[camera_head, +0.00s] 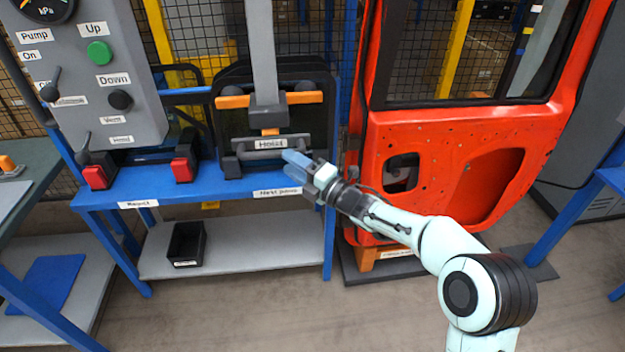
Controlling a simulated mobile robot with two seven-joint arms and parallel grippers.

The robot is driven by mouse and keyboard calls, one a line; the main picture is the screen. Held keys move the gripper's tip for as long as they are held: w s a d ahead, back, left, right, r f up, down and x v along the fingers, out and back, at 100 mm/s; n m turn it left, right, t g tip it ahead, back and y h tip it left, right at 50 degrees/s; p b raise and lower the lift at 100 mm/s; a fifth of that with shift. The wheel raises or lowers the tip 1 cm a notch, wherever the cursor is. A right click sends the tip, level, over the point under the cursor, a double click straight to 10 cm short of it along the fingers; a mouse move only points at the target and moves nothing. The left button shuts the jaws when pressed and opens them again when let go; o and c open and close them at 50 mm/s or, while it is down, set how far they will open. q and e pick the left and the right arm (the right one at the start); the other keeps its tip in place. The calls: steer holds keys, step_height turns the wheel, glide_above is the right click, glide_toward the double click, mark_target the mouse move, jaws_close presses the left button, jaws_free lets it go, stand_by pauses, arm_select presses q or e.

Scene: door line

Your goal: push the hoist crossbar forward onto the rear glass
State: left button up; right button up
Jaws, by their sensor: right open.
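The hoist hangs on a grey upright post (262,55) above the blue bench. Its grey crossbar (244,146), labelled "Hoist", runs level below the post's block. The dark rear glass (231,126) stands upright behind the post, with orange pads (233,102) across it. I cannot tell whether crossbar and glass touch. My right gripper (289,158) is open, its blue fingers at the crossbar's right end, just below and in front of it. Contact with the bar is unclear. My left gripper is out of view.
A grey control panel (75,125) stands at left. Red-footed clamps (183,170) sit on the blue bench (220,187). A black bin (187,245) lies on the shelf below. A red car door (430,140) stands right, close to my right forearm. The floor in front is clear.

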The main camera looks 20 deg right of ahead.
arm_select(q)
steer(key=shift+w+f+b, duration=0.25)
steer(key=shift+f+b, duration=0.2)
steer(key=shift+b, duration=0.05)
arm_select(e)
steer(key=r+v, duration=0.1)
steer(key=v, duration=0.5)
steer(key=shift+s+d+f, duration=0.2)
steer(key=shift+s+f, duration=0.1)
steer(key=shift+f, duration=0.2)
